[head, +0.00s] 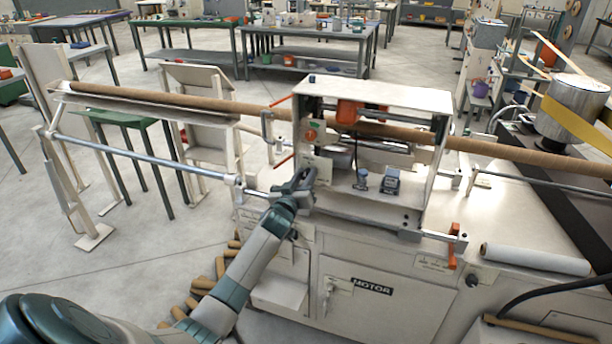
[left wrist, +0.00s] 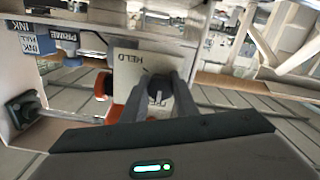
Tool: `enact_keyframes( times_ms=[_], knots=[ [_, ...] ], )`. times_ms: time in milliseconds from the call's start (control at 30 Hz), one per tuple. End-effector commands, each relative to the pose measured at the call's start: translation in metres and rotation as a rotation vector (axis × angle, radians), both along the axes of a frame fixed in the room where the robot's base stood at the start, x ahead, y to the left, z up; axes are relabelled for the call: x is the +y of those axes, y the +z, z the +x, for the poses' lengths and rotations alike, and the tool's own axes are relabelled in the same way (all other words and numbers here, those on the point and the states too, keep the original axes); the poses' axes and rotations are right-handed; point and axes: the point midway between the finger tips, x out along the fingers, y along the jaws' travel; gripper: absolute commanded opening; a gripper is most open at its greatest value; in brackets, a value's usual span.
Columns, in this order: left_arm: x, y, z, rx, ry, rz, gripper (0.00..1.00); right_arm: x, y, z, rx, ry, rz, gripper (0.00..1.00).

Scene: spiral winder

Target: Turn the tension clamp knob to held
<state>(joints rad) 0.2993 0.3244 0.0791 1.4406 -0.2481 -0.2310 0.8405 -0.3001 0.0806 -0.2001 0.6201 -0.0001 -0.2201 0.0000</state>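The tension clamp knob is a small dark knob (left wrist: 158,88) on a pale plate (left wrist: 130,72) marked HELD, seen in the left wrist view. A pale line shows on the knob's face, and I cannot read its exact setting. My left gripper (left wrist: 160,100) has its two fingers on either side of the knob. I cannot tell whether the fingers press on it or stand just clear. In the head view my left gripper (head: 298,183) is at the left front of the winder housing (head: 375,92) and hides the knob. My right gripper is not in view.
A long brown tube (head: 500,149) runs through the housing. An orange knob (left wrist: 103,86) sits close left of the fingers. Ink and prime bottles (left wrist: 68,42) stand nearby. An orange-handled crank (head: 452,252) and white roll (head: 535,259) are to the right.

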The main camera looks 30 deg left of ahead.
Motion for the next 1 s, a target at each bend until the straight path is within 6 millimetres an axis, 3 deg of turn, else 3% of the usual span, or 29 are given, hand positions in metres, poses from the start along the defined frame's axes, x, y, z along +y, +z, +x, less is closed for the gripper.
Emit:
enact_keyframes(
  times_ms=[567,1000],
  knots=[
    [-0.0002,-0.0002,-0.0001,0.019,-0.001,0.08,0.04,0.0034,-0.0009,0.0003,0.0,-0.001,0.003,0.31],
    [0.0009,-0.0002,-0.0002,0.096,0.0,0.402,0.04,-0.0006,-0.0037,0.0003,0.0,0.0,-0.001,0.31]
  ],
)
